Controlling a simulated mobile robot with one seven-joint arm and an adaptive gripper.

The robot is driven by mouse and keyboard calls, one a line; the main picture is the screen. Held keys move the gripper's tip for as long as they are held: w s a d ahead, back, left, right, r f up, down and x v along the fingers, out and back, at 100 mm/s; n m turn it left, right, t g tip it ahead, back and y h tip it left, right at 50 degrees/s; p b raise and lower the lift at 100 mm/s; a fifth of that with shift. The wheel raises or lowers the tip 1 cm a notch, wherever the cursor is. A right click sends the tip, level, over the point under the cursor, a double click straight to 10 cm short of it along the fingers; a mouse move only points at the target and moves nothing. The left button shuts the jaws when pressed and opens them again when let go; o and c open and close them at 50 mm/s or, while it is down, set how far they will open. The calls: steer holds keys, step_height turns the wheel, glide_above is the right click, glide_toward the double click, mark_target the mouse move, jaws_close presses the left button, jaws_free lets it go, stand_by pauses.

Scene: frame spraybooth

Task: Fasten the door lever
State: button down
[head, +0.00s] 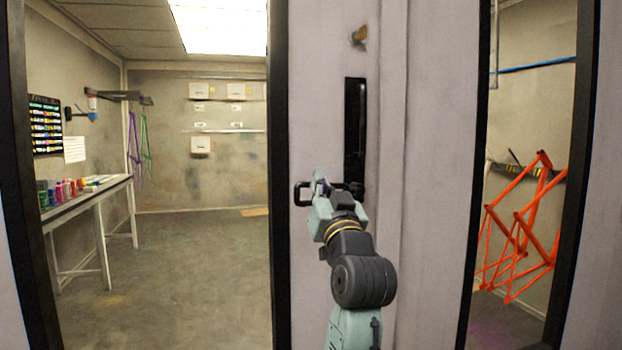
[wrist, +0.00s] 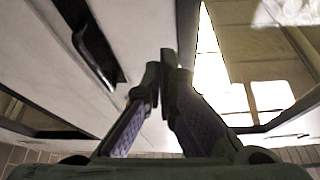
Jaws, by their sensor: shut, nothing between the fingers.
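In the wrist view a dark bar-like lever (wrist: 95,55) stands out from the black plate at upper left. My gripper's fingers (wrist: 167,62) are shut and empty there, apart from the lever and to its right.
A black-framed window (head: 280,180) left of the lever shows a room with a bench (head: 90,190) of paint pots. A second window at right shows orange bicycle frames (head: 520,235). A small brass-coloured fitting (head: 358,36) sits above the plate.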

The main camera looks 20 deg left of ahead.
steer(key=p+x, duration=0.4)
steer(key=x, duration=0.5)
steer(key=shift+w+a+f+p, duration=0.1)
steer(key=shift+a+f, duration=0.1)
steer(key=shift+f, duration=0.4)
steer(key=shift+w+a+f+p, duration=0.15)
steer(key=shift+f, duration=0.45)
steer(key=shift+w+a+f+p, duration=0.1)
steer(key=shift+a+f, duration=0.1)
steer(key=shift+f, duration=0.4)
steer(key=shift+f, duration=0.15)
